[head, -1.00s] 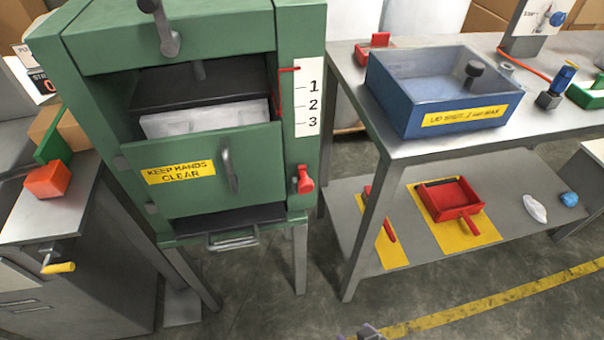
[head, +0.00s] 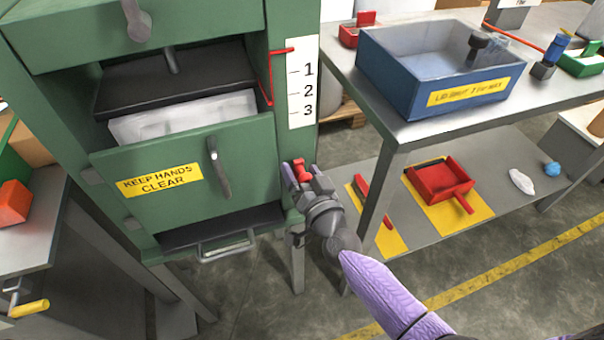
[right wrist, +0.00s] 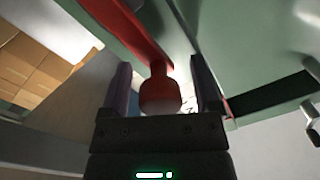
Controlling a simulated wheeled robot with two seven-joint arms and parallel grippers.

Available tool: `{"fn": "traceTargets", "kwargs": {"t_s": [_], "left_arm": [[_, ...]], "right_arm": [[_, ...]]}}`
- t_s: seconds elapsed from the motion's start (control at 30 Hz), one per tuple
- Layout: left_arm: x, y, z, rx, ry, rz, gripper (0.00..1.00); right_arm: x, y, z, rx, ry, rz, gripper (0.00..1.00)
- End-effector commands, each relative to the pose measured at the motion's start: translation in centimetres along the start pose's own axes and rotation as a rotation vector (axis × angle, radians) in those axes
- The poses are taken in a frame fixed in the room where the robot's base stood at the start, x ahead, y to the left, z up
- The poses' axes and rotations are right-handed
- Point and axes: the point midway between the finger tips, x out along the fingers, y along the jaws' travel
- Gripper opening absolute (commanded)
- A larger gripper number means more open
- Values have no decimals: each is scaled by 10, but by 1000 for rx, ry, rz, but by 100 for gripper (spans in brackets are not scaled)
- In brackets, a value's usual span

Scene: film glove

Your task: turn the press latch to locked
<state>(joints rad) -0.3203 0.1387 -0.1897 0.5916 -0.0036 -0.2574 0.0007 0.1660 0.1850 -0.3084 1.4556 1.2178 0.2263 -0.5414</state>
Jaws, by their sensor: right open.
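The green press (head: 236,150) stands at the left centre with its door shut below a dark opening. Its red latch (head: 299,169) is on the right front post, below the number scale. My right gripper (head: 296,172) is at the latch, with its fingers open on either side of it. In the right wrist view the red latch (right wrist: 160,95) has its knob between the two dark fingers, and the fingers look apart from it. The red arm of the latch runs up and left from the knob there. My left gripper is not in view.
A blue bin (head: 430,80) sits on the steel bench to the right. A red dustpan (head: 440,180) and a yellow mat (head: 465,212) lie on its lower shelf. A door handle (head: 218,168) and a lower tray handle (head: 226,248) stick out from the press.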

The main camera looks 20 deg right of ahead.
Motion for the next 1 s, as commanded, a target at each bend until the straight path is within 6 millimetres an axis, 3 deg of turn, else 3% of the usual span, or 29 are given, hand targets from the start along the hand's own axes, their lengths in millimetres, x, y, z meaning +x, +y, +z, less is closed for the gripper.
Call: {"fn": "traceTargets", "kwargs": {"t_s": [0.2, 0.57, 1.0], "left_arm": [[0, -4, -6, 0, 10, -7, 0], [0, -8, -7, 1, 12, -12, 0], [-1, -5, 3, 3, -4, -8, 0]], "right_arm": [[0, 0, 0, 0, -1, 0, 79], [0, 0, 0, 1, -1, 0, 2], [0, 0, 0, -6, -3, -1, 0]]}}
